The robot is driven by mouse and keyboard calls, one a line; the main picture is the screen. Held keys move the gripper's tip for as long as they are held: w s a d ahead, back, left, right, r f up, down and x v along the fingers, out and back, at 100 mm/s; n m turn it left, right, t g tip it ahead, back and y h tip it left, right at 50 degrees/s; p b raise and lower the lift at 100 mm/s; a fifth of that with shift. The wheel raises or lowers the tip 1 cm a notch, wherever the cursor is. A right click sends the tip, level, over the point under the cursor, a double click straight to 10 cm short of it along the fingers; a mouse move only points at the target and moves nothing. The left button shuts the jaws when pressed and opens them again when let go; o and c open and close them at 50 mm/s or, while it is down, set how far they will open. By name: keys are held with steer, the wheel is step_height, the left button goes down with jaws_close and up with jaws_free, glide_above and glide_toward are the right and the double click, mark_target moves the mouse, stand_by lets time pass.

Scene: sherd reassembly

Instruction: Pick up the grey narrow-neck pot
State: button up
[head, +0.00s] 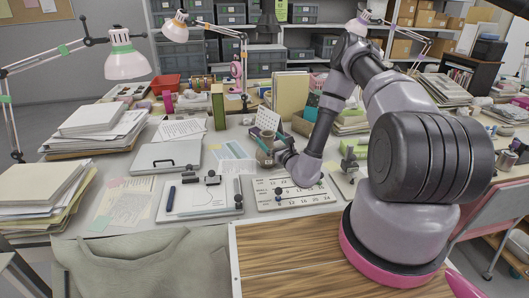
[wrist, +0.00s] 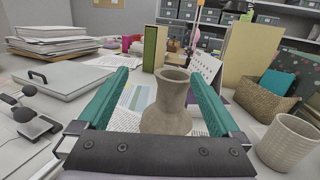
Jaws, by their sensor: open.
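The grey narrow-neck pot (wrist: 172,112) stands upright on the desk in the wrist view, with a flared rim and a rounded body. My gripper (wrist: 155,85) is open, with its two teal fingers on either side of the pot. The pot's lower part is hidden behind the gripper's dark palm bar. No contact between fingers and pot is visible. In the head view the pot (head: 265,143) shows as a small grey-brown shape at the end of my arm, partly hidden by the gripper.
A ribbed beige cup (wrist: 289,142) stands close to the right finger. A woven basket (wrist: 265,100) is behind it. A closed grey case (wrist: 62,82) lies to the left. A green book (wrist: 154,48) and a standing calendar (wrist: 204,67) are behind the pot. Papers lie around the pot.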

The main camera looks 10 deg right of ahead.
mark_target(270, 145)
steer(key=f+h, duration=0.1)
steer(key=d+f+m+h, duration=0.1)
steer(key=f, duration=0.1)
steer(key=d+f+m+h, duration=0.1)
steer(key=f, duration=0.1)
steer(key=shift+f, duration=0.25)
steer(key=w, duration=0.3)
steer(key=shift+w+a, duration=0.35)
steer(key=shift+a, duration=0.05)
steer(key=shift+w+a+r, duration=0.1)
steer(key=shift+w+a, duration=0.15)
steer(key=shift+w, duration=0.8)
steer(key=shift+w+a+f, duration=0.1)
steer(key=shift+w+a, duration=0.15)
steer(key=shift+w, duration=0.75)
steer(key=shift+w+a+r, duration=0.1)
steer(key=shift+w+a, duration=0.15)
steer(key=shift+w, duration=0.8)
steer(key=shift+r, duration=0.1)
jaws_close()
